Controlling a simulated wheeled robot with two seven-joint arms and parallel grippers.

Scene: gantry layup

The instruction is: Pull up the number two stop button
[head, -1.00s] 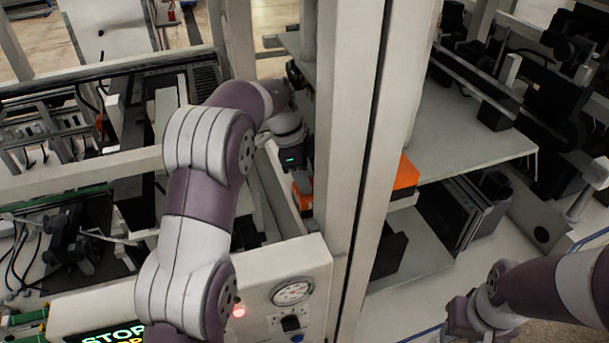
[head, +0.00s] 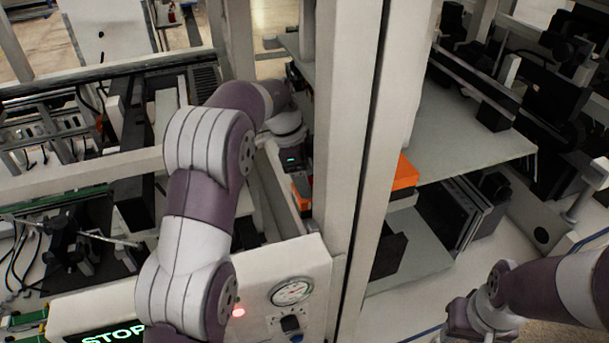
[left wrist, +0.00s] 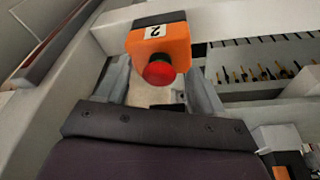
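The number two stop button shows in the left wrist view as an orange box (left wrist: 172,50) with a "2" label and a red mushroom button (left wrist: 159,69). My left gripper (left wrist: 160,78) is open, with one grey finger on each side of the red button. Whether the fingers touch it I cannot tell. In the head view an orange box (head: 303,197) shows just below my left gripper's dark body, beside the pale post; the fingertips are hard to make out there.
A pale upright post (head: 345,130) stands right beside my left gripper. A front panel (head: 255,275) carries a gauge (head: 292,292), a black knob and a lit STOP display (head: 113,334). Another orange box (head: 405,173) sits behind the post, near a grey shelf (head: 465,135).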

